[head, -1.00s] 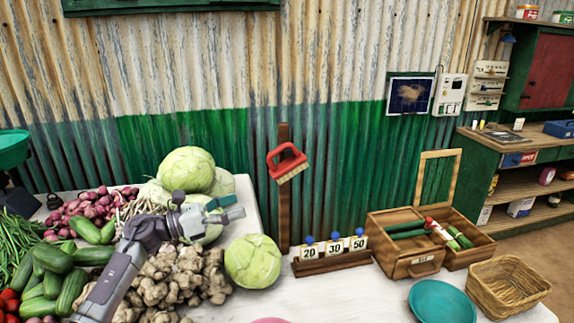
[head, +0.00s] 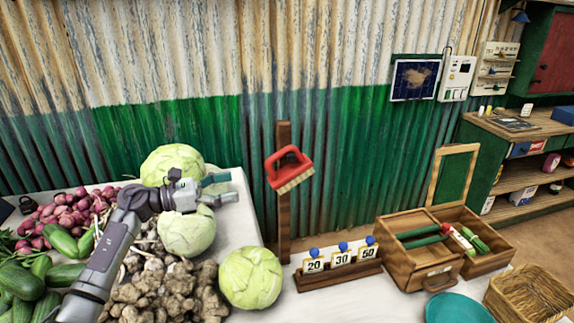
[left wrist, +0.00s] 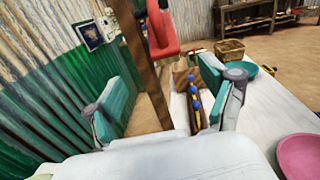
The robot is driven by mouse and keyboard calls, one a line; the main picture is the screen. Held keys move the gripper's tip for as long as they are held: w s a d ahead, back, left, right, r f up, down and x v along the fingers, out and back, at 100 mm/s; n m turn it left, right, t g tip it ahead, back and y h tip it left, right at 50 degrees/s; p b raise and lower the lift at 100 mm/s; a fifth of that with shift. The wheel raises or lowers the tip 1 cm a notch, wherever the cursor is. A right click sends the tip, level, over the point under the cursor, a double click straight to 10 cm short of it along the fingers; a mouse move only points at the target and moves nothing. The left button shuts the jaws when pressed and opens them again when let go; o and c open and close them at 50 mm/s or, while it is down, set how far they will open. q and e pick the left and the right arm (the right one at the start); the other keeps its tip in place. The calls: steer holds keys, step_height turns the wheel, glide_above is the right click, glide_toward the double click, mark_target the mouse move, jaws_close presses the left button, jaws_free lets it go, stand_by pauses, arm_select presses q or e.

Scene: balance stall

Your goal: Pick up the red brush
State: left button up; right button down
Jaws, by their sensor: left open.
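The red brush (head: 288,168) with pale bristles hangs on an upright wooden post (head: 284,220) in front of the green corrugated wall. Its red handle loop is at the top and the bristles face down, slightly tilted. My left gripper (head: 226,188) is open and empty, to the left of the brush and apart from it, above the cabbages. In the left wrist view the brush (left wrist: 162,30) shows at the top, beyond and above the open fingers (left wrist: 172,108), partly cut off by the frame edge. My right gripper is not in view.
Cabbages (head: 250,278), ginger (head: 160,285), onions and cucumbers crowd the table's left. A price-tag rack (head: 340,272) stands right of the post. Further right are a wooden box (head: 410,262), a teal bowl (head: 458,308) and a wicker basket (head: 530,295). A pink bowl (left wrist: 300,156) shows in the left wrist view.

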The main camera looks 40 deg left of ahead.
mark_target(271, 178)
arm_select(q)
steer(key=p+x, duration=0.1)
steer(key=x, duration=0.4)
steer(key=shift+w+d+r+p, duration=0.15)
steer(key=shift+d+r+p, duration=0.1)
steer(key=shift+d+p, duration=0.15)
steer(key=shift+w+d+f, duration=0.1)
steer(key=shift+w, duration=0.1)
steer(key=p+x, duration=0.2)
steer(key=x, duration=0.1)
steer(key=p+x, duration=0.1)
steer(key=shift+d+r, duration=0.25)
steer(key=shift+w+d+f, duration=0.2)
steer(key=shift+w, duration=0.25)
steer(key=shift+s, duration=0.1)
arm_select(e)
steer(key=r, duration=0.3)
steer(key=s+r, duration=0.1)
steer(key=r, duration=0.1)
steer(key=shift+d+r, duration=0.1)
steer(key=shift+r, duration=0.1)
arm_select(q)
steer(key=shift+c, duration=1.3)
steer(key=c, duration=1.2)
steer(key=shift+o, duration=0.2)
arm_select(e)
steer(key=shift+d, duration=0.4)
